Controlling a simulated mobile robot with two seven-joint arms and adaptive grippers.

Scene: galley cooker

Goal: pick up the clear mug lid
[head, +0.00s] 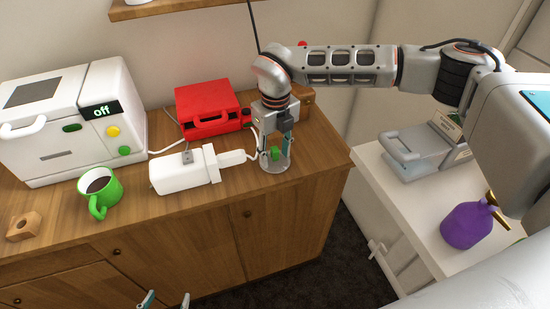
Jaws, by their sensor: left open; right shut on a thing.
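The clear mug lid (267,167) is a see-through disc with a green knob, at the right end of the wooden counter. My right gripper (276,152) comes down over it from above and is shut on its green knob. I cannot tell whether the lid still touches the counter. My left gripper (166,301) is open and empty at the bottom edge of the head view, in front of the cabinet; only its fingertips show. A green mug (112,188) with dark liquid stands uncovered on the counter to the left.
A white appliance (187,172) lies just left of the lid. A red box-shaped appliance (205,103) and a white machine reading "off" (75,135) stand behind. A wooden block (20,229) is far left. A purple bottle (462,226) and grey appliance (408,150) stand on the right-hand white surface.

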